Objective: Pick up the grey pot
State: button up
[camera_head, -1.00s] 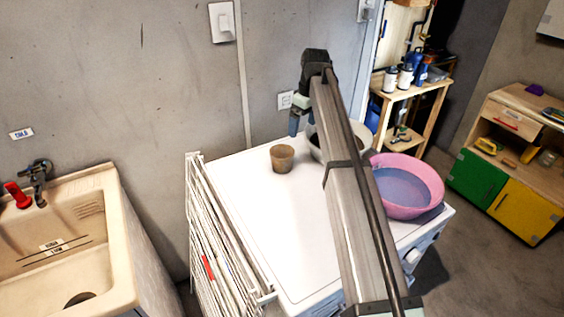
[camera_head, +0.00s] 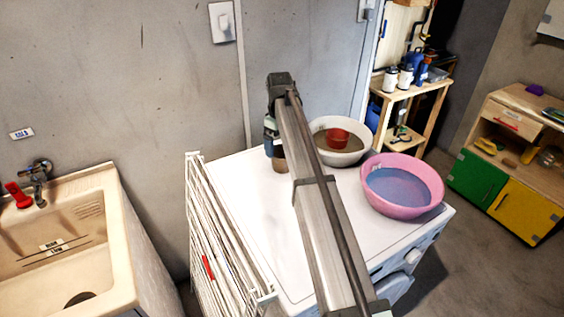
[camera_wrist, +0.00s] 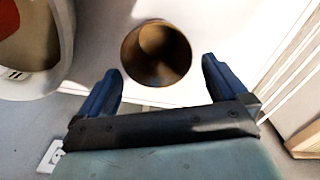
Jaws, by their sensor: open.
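The small pot (camera_head: 280,164), greyish-brown and round, stands on the white appliance top, partly hidden by my gripper (camera_head: 271,148) in the head view. In the wrist view the pot (camera_wrist: 157,53) shows its open mouth and dark inside, just ahead of and between the fingertips. My gripper (camera_wrist: 162,72) is open and empty there, with a blue finger on each side. I cannot tell its exact height relative to the rim.
A pale basin (camera_head: 352,156) holding a red pot (camera_head: 337,138) stands right of the pot. A pink basin (camera_head: 436,188) stands nearer the front. A white drying rack (camera_head: 214,235) leans at the appliance's left. The middle of the white top (camera_head: 245,205) is clear.

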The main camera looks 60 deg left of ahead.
aim_at(282, 156)
jog(key=shift+w+d+f, duration=0.15)
jog(key=shift+f, duration=1.35)
jog(key=shift+w+d+f, duration=0.1)
jog(key=shift+d+f, duration=0.05)
jog(key=shift+f, duration=1.3)
jog(key=shift+c, duration=0.4)
jog(key=c, duration=0.7)
jog(key=shift+r, duration=0.15)
